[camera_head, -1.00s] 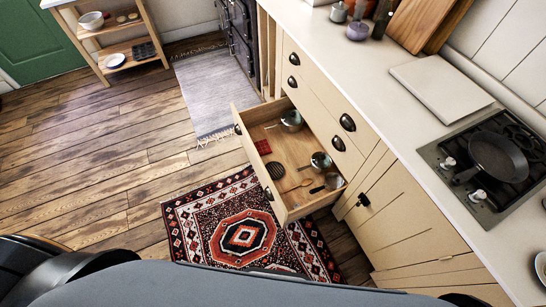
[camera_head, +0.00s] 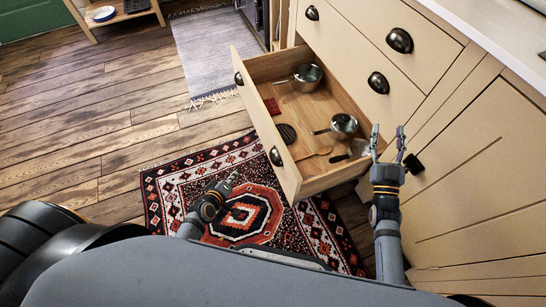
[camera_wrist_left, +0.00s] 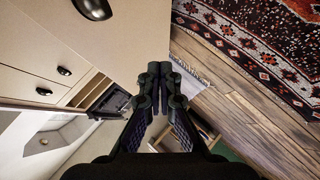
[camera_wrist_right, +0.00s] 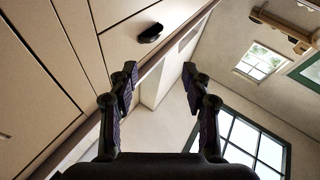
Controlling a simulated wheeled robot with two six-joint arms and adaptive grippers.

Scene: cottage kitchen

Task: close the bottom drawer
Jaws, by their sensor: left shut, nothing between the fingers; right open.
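The bottom drawer (camera_head: 286,172) is pulled well out of the cream cabinet in the head view, with dark cup handles on its front. Pans (camera_head: 305,76), a wooden spoon and other utensils lie inside it. My left gripper (camera_head: 232,178) is shut and empty, low over the rug in front of the drawer front, apart from it in the picture. It also shows in the left wrist view (camera_wrist_left: 160,70), beside a cream panel. My right gripper (camera_head: 388,132) is open and empty at the drawer's near right corner, beside the cabinet front. Whether it touches anything cannot be told.
Shut drawers with dark handles (camera_head: 399,40) are above the open one. A cabinet door (camera_head: 480,170) is to the right. A patterned rug (camera_head: 165,195) lies on the wooden floor, and a grey rug (camera_head: 215,50) lies further back. Floor to the left is clear.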

